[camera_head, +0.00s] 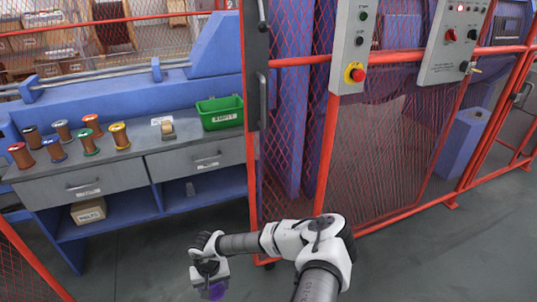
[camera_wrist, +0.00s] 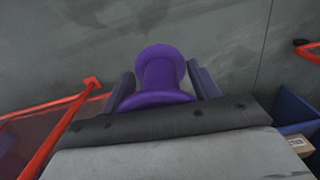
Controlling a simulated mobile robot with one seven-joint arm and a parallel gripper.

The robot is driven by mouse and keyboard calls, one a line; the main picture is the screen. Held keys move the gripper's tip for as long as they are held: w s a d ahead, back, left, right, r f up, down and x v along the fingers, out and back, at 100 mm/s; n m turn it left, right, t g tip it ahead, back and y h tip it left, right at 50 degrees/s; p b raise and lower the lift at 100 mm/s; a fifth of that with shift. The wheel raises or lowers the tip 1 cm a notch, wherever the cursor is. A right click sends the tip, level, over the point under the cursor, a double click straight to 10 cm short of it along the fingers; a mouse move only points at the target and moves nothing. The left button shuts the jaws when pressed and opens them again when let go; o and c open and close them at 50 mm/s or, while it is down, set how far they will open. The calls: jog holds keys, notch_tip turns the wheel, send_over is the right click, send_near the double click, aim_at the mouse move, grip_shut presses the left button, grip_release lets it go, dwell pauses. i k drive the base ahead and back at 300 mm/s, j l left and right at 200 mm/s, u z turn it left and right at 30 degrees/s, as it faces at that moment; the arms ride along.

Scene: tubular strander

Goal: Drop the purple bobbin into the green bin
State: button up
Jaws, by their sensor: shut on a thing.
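The purple bobbin (camera_wrist: 160,73) is between the two fingers of my gripper (camera_wrist: 163,82) in the wrist view, with grey floor beyond it. In the head view my gripper (camera_head: 211,284) is low at the bottom, in front of the bench, and a bit of the purple bobbin (camera_head: 217,290) shows at its lower end. My gripper is shut on the bobbin. The green bin (camera_head: 220,122) stands on the right part of the bench top, beyond and above my gripper, with a white label on its front.
Several bobbins with coloured flanges (camera_head: 88,141) stand on the left of the bench (camera_head: 70,187). A tape dispenser (camera_head: 167,130) sits left of the bin. A red mesh fence with a post (camera_head: 325,155) stands right of the bin. A box (camera_head: 89,210) lies on the lower shelf. Floor before the bench is clear.

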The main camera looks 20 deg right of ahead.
aim_at(226, 123)
jog(key=i+j+z, duration=0.2)
jog(key=z, duration=0.7)
jog(key=i+j, duration=0.15)
jog(key=j, duration=0.25)
jog(key=i+j, duration=0.2)
jog(key=j, duration=0.2)
jog(key=i+j, duration=0.15)
jog(key=j, duration=0.25)
jog(key=i+j, duration=0.2)
jog(key=j, duration=0.2)
jog(key=i+j, duration=0.15)
jog(key=j, duration=0.25)
jog(key=j+z, duration=0.35)
jog(key=j, duration=0.15)
jog(key=k+j+z, duration=0.15)
jog(key=j+z, duration=0.25)
jog(key=j, duration=0.15)
